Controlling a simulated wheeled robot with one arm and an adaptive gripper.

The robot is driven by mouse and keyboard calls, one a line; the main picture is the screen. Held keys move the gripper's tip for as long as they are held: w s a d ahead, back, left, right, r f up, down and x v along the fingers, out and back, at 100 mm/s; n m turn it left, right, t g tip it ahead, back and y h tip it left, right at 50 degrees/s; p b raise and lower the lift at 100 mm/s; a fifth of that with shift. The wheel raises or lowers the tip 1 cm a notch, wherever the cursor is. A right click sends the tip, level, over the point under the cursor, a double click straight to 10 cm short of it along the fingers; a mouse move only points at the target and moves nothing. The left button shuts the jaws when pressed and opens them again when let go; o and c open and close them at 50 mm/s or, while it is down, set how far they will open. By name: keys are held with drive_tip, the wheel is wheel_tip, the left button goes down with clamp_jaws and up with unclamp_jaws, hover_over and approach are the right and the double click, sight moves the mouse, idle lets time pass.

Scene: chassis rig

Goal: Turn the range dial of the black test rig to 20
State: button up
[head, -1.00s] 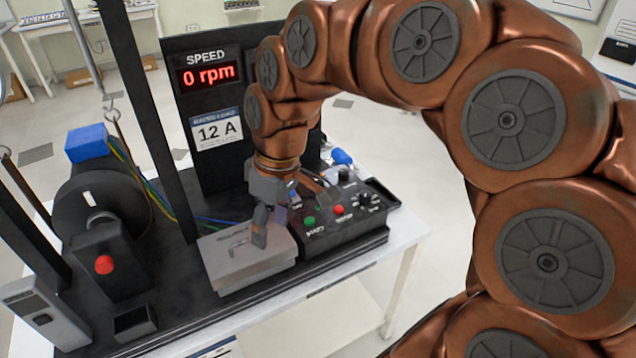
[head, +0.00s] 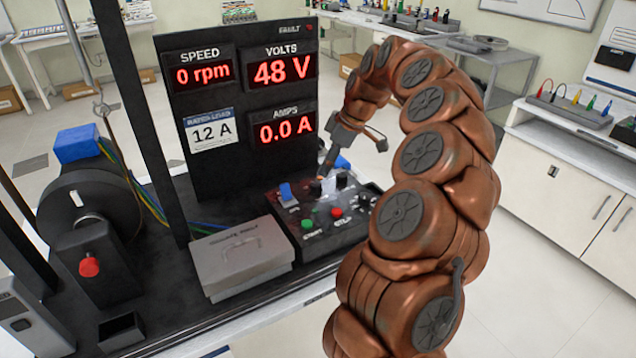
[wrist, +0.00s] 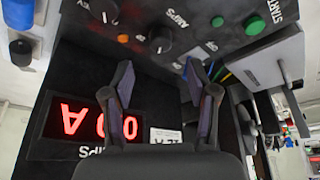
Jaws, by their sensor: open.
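The black test rig's control box (head: 335,232) stands on the bench in front of the display panel. It carries black knobs, one at its back (head: 316,187) and another to its right (head: 342,179). The wrist view shows a black knob with a white pointer line (wrist: 160,40), beside lettering that looks like AMPS, and another knob (wrist: 104,10) at the top edge. I cannot read which one is the range dial, or a 20 mark. My gripper (wrist: 160,66) is open and empty, its fingers apart below the AMPS knob in the wrist view. In the head view my gripper (head: 327,166) is above the box's back knobs.
The display panel (head: 240,110) reads 0 rpm, 48 V and 0.0 A. My arm hides the box's right side.

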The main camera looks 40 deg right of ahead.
sight(316, 183)
drive_tip(key=p+x, duration=0.1)
drive_tip(key=x, duration=0.6)
drive_tip(key=shift+a+f, duration=0.1)
drive_tip(key=shift+f, duration=0.1)
drive_tip(key=shift+c, duration=0.2)
clamp_jaws()
